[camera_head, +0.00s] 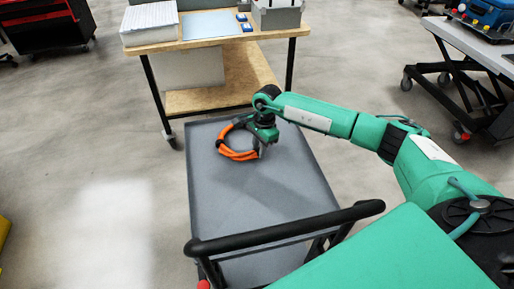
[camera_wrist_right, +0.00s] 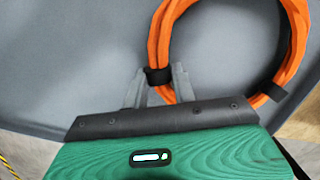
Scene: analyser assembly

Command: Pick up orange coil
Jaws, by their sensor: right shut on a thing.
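An orange coil (camera_head: 237,154) with dark straps lies at the far part of a grey cart top (camera_head: 245,205). My right gripper (camera_head: 261,150) is over the coil's right side, pointing down. In the right wrist view the coil (camera_wrist_right: 157,45) fills the upper right. There the two fingers of my right gripper (camera_wrist_right: 159,84) are shut on the coil's tube, next to a black strap (camera_wrist_right: 158,77). The coil appears to rest on the cart top, but whether it touches everywhere cannot be told. My left gripper is not in view.
The cart has a black push handle (camera_head: 285,232) at its near end. A wooden table (camera_head: 215,42) with white boxes stands just beyond the cart. A wheeled lift table (camera_head: 470,65) stands at the far right. Most of the cart top is bare.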

